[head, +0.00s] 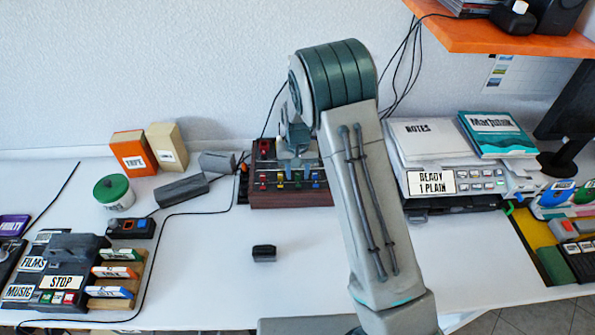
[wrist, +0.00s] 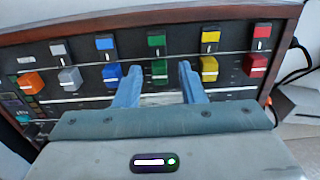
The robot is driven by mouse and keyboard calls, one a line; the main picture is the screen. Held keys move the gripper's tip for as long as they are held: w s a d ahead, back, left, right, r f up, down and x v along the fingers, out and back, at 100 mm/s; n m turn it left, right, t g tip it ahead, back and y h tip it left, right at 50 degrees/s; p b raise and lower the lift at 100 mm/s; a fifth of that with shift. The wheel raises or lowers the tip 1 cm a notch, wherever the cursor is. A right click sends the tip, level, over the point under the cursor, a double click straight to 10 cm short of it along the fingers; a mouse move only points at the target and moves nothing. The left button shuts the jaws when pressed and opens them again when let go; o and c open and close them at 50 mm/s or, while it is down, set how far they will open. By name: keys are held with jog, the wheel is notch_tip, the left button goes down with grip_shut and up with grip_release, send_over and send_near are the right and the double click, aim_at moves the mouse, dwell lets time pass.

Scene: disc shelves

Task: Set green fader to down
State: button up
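The fader box (head: 290,199), dark with a red-brown wooden frame, stands against the back wall and also fills the wrist view (wrist: 150,18). The wrist view shows a row of coloured fader caps. The green fader cap (wrist: 158,72) lies between my fingertips, below a green marker (wrist: 156,43). My gripper (wrist: 160,68) is open, with one blue finger on each side of the green cap. Gaps show on both sides, so it does not look gripped. In the head view my gripper (head: 297,164) is over the box and hides part of its panel.
Beside the green cap are a blue cap (wrist: 110,73) and a yellow cap (wrist: 208,69). Grey (wrist: 69,78), orange (wrist: 29,82) and red (wrist: 255,65) caps sit farther out. A printer (head: 450,178) stands right of the box. A small black block (head: 264,253) lies in front.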

aim_at(297, 174)
notch_tip(297, 174, up, 14)
jog(key=b, duration=0.1)
dwell(0.4)
jog(key=shift+f, duration=0.1)
jog(key=s+d+r+t, duration=0.1)
jog(key=s+d+r, duration=0.3)
jog(key=s, duration=0.3)
jog(key=s+d+r, duration=0.4)
jog(key=s+r, duration=0.1)
jog(key=s, duration=0.1)
jog(key=s+d+t, duration=0.1)
jog(key=s+d, duration=0.1)
jog(key=s, duration=0.5)
jog(key=s+d+f+t, duration=0.1)
jog(key=s+d, duration=0.1)
jog(key=s, duration=0.6)
jog(key=shift+s, duration=0.3)
